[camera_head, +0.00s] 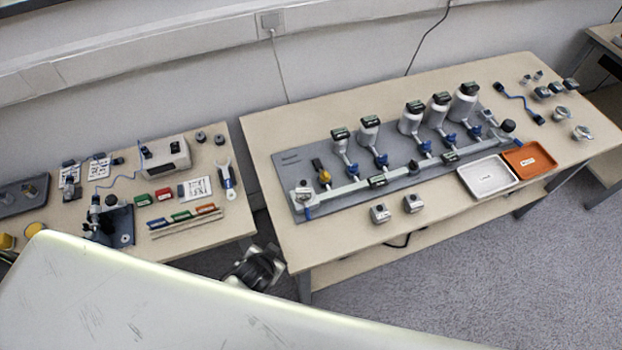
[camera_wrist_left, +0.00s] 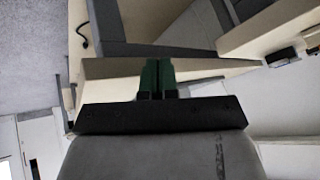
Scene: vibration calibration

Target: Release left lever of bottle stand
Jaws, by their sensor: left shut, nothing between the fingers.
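In the head view, a grey board (camera_head: 408,186) on the right table carries several white bottles with dark green caps, such as the leftmost one (camera_head: 340,142). Blue valve levers sit below the bottles, the leftmost at the left bottle's foot (camera_head: 352,169). Another small blue lever (camera_head: 306,212) shows at the left end of the long pale pipe (camera_head: 340,192). I cannot tell which lever is the stand's left lever. My left gripper (camera_wrist_left: 157,64) shows green fingertips closed together in the left wrist view, with nothing between them. No lever shows near it. My right gripper is not identifiable.
A white tray (camera_head: 487,178) and an orange tray (camera_head: 529,161) lie on the right table (camera_head: 262,128). The left table (camera_head: 238,222) holds tools and small devices. A dark mechanical part (camera_head: 255,268) shows in the gap between the tables. A large pale surface fills the front.

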